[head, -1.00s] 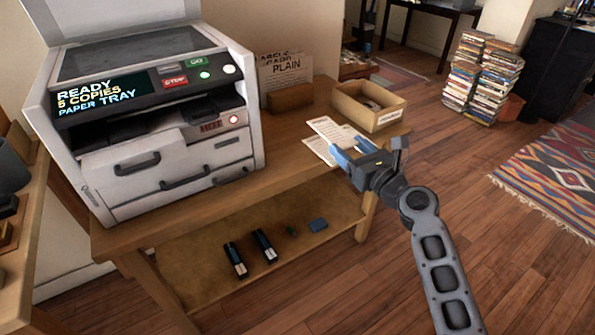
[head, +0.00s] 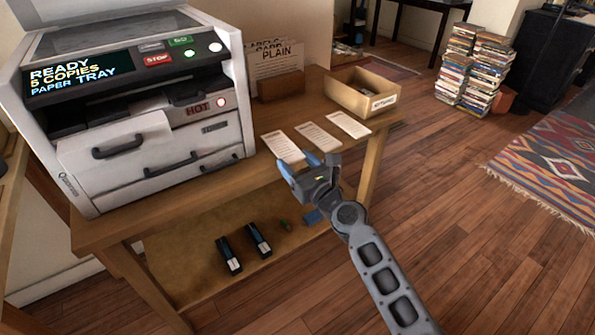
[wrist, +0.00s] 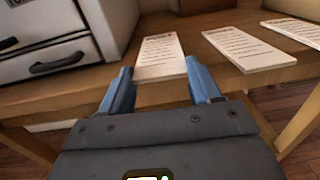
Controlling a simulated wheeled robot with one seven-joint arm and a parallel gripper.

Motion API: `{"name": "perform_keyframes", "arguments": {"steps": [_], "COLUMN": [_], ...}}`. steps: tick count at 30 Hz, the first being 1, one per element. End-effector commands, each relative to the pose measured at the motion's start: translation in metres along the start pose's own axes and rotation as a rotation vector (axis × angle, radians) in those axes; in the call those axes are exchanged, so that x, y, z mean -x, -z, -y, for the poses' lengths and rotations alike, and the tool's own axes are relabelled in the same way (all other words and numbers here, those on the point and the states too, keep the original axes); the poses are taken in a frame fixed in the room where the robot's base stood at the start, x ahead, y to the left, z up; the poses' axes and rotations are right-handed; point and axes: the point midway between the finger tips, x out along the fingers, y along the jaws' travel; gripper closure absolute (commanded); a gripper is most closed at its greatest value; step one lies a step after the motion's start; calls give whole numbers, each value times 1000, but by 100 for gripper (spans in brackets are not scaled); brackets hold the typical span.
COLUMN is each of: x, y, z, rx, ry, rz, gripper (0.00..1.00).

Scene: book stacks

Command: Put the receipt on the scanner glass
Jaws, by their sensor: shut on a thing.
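Three printed paper slips lie in a row near the table's front edge: a left slip (head: 283,147), a middle slip (head: 317,137) and a right slip (head: 349,124). Their print is too small to tell which is the receipt. My gripper (head: 299,166) is at the near end of the left slip.
The copier (head: 150,150) fills the table's left side, its front tray pulled out. A card holder (head: 281,86) and an open cardboard box (head: 345,97) stand behind the slips. Book stacks (head: 478,70) stand on the floor at right.

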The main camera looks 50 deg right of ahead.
Motion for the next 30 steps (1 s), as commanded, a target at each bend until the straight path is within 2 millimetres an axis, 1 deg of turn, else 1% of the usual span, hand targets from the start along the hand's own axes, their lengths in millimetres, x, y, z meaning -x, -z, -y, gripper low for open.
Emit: {"name": "perform_keyframes", "arguments": {"steps": [1, 9, 14, 15, 21, 23, 30], "x": [0, 0, 0, 0, 0, 0, 0], "y": [8, 6, 11, 10, 9, 9, 10], "z": [0, 0, 1, 1, 1, 1, 1], "rx": [-1, 0, 0, 0, 0, 0, 0], "ry": [0, 1, 1, 1, 1, 1, 1], "rz": [0, 1, 1, 1, 1, 1, 1], "gripper": [66, 66, 66, 36, 17, 12, 12]}}
